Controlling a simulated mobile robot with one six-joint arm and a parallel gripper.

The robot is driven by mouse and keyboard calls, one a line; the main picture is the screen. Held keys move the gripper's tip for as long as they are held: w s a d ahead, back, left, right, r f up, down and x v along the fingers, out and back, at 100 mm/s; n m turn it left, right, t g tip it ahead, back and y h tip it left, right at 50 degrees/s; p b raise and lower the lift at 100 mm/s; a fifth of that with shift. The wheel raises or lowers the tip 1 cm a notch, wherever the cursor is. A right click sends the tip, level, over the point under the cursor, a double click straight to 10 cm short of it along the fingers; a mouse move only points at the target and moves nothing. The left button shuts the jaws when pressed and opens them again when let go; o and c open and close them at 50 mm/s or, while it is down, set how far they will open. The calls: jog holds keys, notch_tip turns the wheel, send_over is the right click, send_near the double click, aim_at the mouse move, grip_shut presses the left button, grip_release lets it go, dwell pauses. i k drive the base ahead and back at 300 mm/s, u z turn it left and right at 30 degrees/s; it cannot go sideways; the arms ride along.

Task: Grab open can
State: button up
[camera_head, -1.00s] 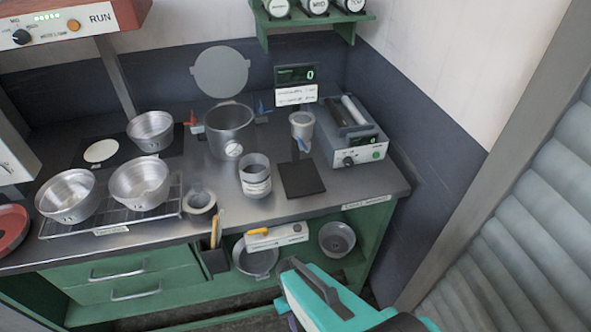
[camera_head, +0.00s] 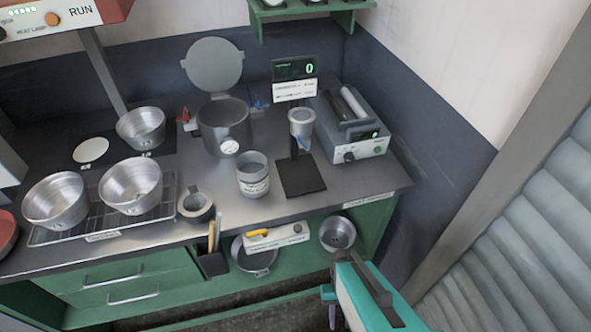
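An open can (camera_head: 253,176), grey metal with a pale printed label, stands upright on the counter near its middle. It has no lid on and its top faces up. My gripper (camera_head: 330,292) is at the lower right of the view, below and in front of the counter's edge, well apart from the can. The teal arm end hides most of the gripper, and its fingers are too unclear to tell whether they are open.
A lidded pot (camera_head: 225,128) stands behind the can. A black-based stand (camera_head: 302,178) is close on its right and a small round pot (camera_head: 196,207) on its left. Metal pans (camera_head: 131,185) sit on a rack at left. A grey appliance (camera_head: 357,148) stands at right.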

aim_at(251, 167)
jog(key=z, duration=0.55)
jog(key=k, duration=0.85)
jog(key=u, duration=0.5)
jog(key=k, duration=0.65)
jog(key=u, duration=0.6)
jog(key=i, duration=1.6)
jog(key=z, duration=0.4)
